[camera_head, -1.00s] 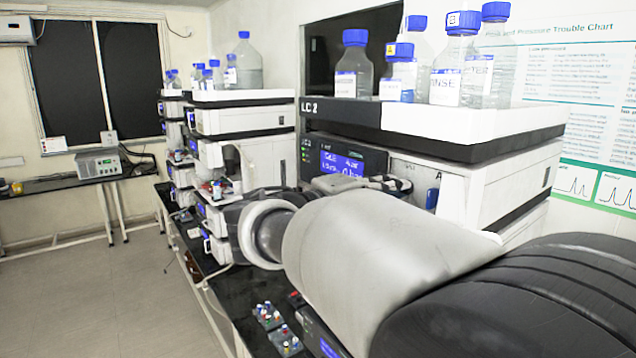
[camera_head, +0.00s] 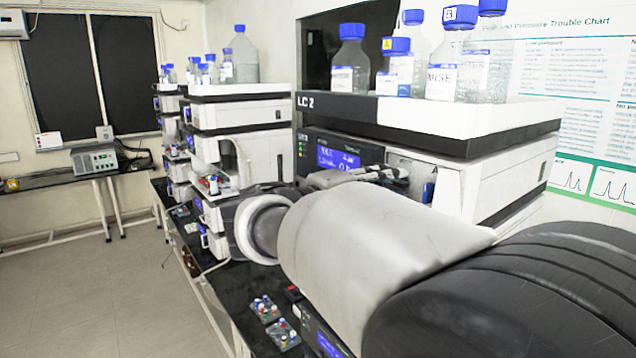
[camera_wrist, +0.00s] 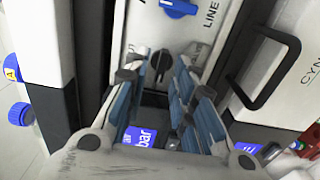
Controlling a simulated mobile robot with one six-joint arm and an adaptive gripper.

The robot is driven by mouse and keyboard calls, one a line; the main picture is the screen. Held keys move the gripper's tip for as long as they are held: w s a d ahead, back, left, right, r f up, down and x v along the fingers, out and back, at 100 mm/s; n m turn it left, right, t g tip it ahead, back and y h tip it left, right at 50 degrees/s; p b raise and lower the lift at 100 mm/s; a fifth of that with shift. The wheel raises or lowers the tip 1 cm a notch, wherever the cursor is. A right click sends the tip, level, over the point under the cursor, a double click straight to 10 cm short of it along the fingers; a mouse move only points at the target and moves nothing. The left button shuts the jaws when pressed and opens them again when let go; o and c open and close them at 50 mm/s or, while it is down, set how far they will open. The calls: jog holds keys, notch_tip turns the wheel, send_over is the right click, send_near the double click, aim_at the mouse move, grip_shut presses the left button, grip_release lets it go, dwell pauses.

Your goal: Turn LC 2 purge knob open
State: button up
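The LC 2 stack (camera_head: 420,119) stands at centre right in the head view, its name on the top tray's front. My gripper (camera_head: 372,174) is in front of its upper module, beside the lit display (camera_head: 335,156). In the wrist view my gripper (camera_wrist: 161,66) is open, with its blue-padded fingers apart. A black knob (camera_wrist: 160,64) on the pale panel shows between the fingertips; I cannot tell whether they touch it. A blue knob (camera_wrist: 178,8) sits beyond it near the top edge, beside "LINE" lettering; a blue part (camera_head: 430,192) also shows in the head view. No purge label is readable.
Bottles with blue caps (camera_head: 350,62) stand on the LC 2 tray. A black handle (camera_wrist: 268,68) juts out at right in the wrist view. Another stack (camera_head: 238,115) stands to the left. Small vials in racks (camera_head: 265,308) lie on the black bench. The floor at left is clear.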

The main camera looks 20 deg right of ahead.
jog(key=shift+a, duration=0.1)
jog(key=v, duration=1.1)
jog(key=shift+s+a, duration=0.15)
jog(key=shift+a, duration=0.25)
jog(key=s+d+f+g+y+b, duration=0.2)
jog(key=s+d+f+y+b, duration=0.15)
jog(key=s+f, duration=0.5)
jog(key=s+d+f+g+y+b, duration=0.25)
jog(key=s+d+f+y, duration=0.2)
jog(key=f, duration=0.75)
jog(key=s+a+f+m+t+y+b, duration=0.1)
jog(key=s+a+f+m+y+b, duration=0.1)
jog(key=s+a+f+y, duration=0.2)
jog(key=s+a+f+m+t+y+b, duration=0.2)
jog(key=s+a+f+y, duration=0.3)
jog(key=f, duration=0.6)
jog(key=shift+s+a+b, duration=0.15)
jog(key=shift+a+b, duration=0.45)
jog(key=shift+a, duration=0.05)
jog(key=shift+f, duration=0.1)
jog(key=shift+c, duration=0.5)
